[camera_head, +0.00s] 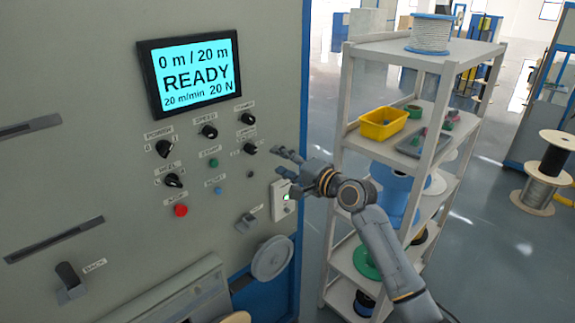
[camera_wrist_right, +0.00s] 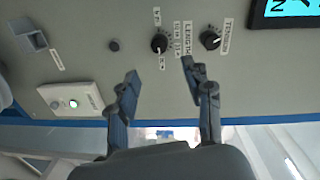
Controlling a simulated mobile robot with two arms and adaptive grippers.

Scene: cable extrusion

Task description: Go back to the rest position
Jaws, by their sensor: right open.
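My right gripper (camera_head: 284,172) is open and empty in the head view, close to the right edge of the grey machine panel (camera_head: 100,120). In the right wrist view its two fingers (camera_wrist_right: 160,88) are spread apart with nothing between them. Past the fingertips are two black knobs on the panel, one labelled LENGTH (camera_wrist_right: 159,43) and one labelled TENSION (camera_wrist_right: 210,40). A white plate with a lit button (camera_head: 284,198) sits just below the gripper in the head view, and the plate shows at the left of the wrist view (camera_wrist_right: 72,100). My left gripper is not in view.
A screen (camera_head: 190,75) reads READY, 0 m / 20 m. A red button (camera_head: 181,210) is lower on the panel. A shelf rack (camera_head: 440,110) with a yellow bin (camera_head: 383,123) and spools stands close to my right arm. Open floor (camera_head: 490,240) lies right of it.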

